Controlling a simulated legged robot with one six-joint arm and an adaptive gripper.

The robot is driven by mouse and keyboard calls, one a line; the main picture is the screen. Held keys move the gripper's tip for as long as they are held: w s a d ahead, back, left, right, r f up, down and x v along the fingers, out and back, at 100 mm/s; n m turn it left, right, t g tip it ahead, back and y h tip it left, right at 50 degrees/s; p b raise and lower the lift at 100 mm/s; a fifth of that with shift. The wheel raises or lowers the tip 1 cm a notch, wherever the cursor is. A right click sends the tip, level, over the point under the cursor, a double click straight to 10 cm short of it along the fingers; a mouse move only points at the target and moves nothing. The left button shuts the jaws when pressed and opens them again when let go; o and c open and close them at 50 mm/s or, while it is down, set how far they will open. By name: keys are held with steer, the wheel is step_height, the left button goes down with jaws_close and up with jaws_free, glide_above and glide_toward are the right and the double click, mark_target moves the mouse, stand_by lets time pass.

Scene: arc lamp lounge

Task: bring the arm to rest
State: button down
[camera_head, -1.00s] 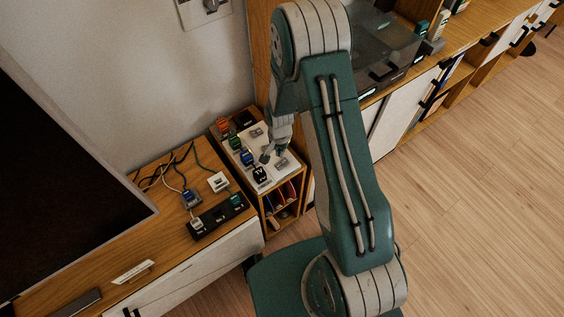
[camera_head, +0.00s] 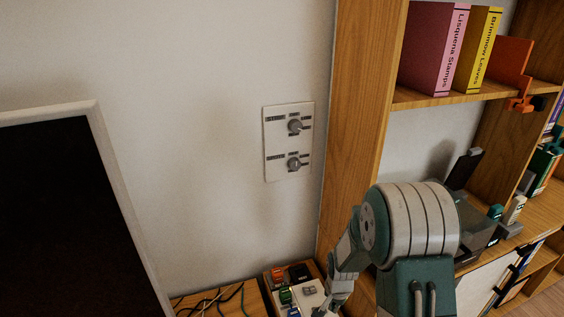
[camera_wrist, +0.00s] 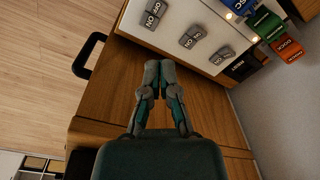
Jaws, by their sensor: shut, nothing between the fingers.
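My gripper (camera_wrist: 159,72) shows in the wrist view with its two fingertips together and nothing between them. It is above the wooden cabinet top (camera_wrist: 165,55), beside a white panel (camera_wrist: 176,22) with several grey rocker switches. In the head view my arm bends down at the lower right, in front of the shelf unit. The wrist reaches toward the small cabinet's panel (camera_head: 311,299), and the fingertips are at or past the bottom edge, hard to make out.
Blue (camera_wrist: 238,5), green (camera_wrist: 266,25) and orange (camera_wrist: 288,50) labelled switches line the panel's edge. A wall plate (camera_head: 289,142) with two knobs is on the wall. A dark screen (camera_head: 70,220) stands left. Shelves with books (camera_head: 436,50) and a dark handle (camera_wrist: 88,54) are nearby.

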steer(key=s+r+n+t, duration=0.1)
steer(key=s+r+n, duration=0.15)
steer(key=r, duration=0.75)
steer(key=s+r+n+t, duration=0.1)
steer(key=s+r, duration=0.2)
steer(key=r, duration=0.8)
steer(key=s+r+n+t, duration=0.3)
steer(key=s+r, duration=0.8)
steer(key=s, duration=0.4)
steer(key=shift+s+r+n, duration=0.25)
steer(key=shift+s+n, duration=0.15)
steer(key=shift+n, duration=0.15)
